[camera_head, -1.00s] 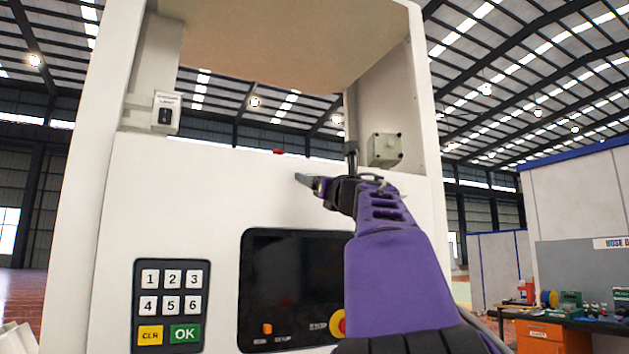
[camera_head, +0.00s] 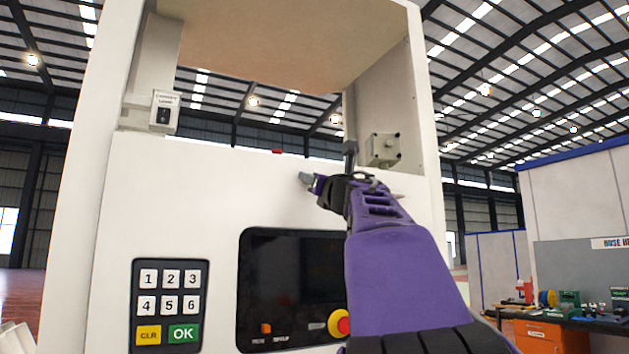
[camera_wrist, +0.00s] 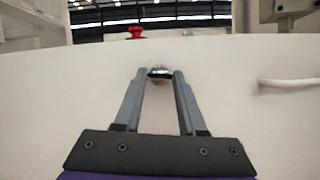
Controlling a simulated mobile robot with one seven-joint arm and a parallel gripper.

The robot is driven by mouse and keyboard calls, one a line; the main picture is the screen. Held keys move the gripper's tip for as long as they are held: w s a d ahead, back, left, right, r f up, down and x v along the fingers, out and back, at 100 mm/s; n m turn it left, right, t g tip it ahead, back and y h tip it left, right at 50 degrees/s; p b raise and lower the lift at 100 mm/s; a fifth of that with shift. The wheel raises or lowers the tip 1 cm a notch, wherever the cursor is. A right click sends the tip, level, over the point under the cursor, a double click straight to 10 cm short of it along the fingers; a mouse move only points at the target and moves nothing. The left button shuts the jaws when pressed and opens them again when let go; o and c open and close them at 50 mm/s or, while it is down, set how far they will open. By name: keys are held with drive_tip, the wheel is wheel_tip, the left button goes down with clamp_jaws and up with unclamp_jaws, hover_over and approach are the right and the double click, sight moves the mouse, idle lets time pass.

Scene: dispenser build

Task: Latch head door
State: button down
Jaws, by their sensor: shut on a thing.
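The head door (camera_head: 200,210) is a broad white panel with a keypad and a dark display; it also fills much of the wrist view (camera_wrist: 60,90). It looks upright, with its top edge below the open bay. My gripper (camera_head: 306,179) is at the door's upper part, right of its middle. In the wrist view my gripper (camera_wrist: 160,74) has both fingers closed around a small shiny metal knob (camera_wrist: 159,71) on the white panel. In the head view the knob is hidden by the fingers. I cannot tell whether the latch is engaged.
A red part (camera_wrist: 136,32) shows behind the door's top edge. A grey box (camera_head: 383,150) is on the bay's right wall, and a switch box (camera_head: 164,112) is at left. A white handle-like bar (camera_wrist: 290,82) is right of my fingers. A workbench (camera_head: 570,322) stands far right.

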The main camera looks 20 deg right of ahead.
drive_tip(key=shift+a+r+m+g+h, duration=0.15)
drive_tip(key=shift+m+g+h, duration=0.8)
drive_tip(key=shift+m, duration=2.25)
drive_tip(key=shift+a+r+m+g+h, duration=0.15)
drive_tip(key=shift+m+g+h, duration=0.8)
drive_tip(key=shift+m, duration=2.25)
drive_tip(key=shift+a+r+m+g+h, duration=0.15)
drive_tip(key=shift+m+g+h, duration=0.75)
drive_tip(key=shift+m, duration=2.7)
drive_tip(key=c, duration=0.5)
unclamp_jaws()
drive_tip(key=b+v, duration=0.7)
drive_tip(key=v, duration=1)
drive_tip(key=shift+s+b, duration=0.2)
drive_tip(key=shift+b, duration=0.15)
